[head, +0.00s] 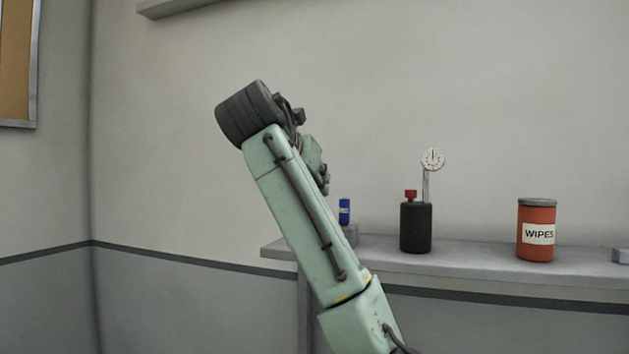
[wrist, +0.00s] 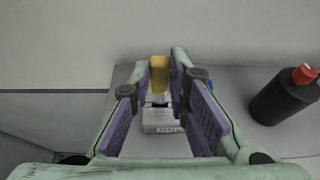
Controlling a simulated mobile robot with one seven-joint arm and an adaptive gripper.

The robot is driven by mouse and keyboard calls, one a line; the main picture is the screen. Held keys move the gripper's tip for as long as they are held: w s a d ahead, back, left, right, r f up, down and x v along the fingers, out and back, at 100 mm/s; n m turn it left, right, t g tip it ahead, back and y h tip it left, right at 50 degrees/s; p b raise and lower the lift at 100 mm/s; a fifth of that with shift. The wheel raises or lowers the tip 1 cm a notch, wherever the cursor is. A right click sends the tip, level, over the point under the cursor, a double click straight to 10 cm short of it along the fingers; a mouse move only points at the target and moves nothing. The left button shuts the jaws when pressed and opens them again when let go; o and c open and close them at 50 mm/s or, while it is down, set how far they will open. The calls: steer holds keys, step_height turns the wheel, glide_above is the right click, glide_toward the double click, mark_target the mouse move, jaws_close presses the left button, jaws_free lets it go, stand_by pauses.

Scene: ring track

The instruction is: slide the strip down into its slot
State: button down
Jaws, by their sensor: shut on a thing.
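In the wrist view the strip (wrist: 160,76) shows as a short yellow piece between the far ends of the purple-padded fingers. My gripper (wrist: 158,84) is shut on it. A pale grey block with a small label (wrist: 162,126) lies below and nearer, seen between the fingers. I cannot make out a slot, or whether the strip touches anything. In the head view my gripper is mostly hidden behind my arm, and the strip does not show.
A grey shelf (head: 480,262) runs along the wall. It bears a blue item (head: 344,211), a black bottle with a red cap (head: 416,228), a round dial on a stem (head: 432,160) and an orange wipes tub (head: 537,210). The black bottle (wrist: 280,100) is right of my fingers.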

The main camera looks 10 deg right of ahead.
steer(key=shift+f+b, duration=1.1)
steer(key=shift+f, duration=0.75)
steer(key=c, duration=1.5)
jaws_free()
steer(key=shift+o, duration=0.2)
steer(key=shift+r, duration=0.1)
steer(key=v, duration=1.2)
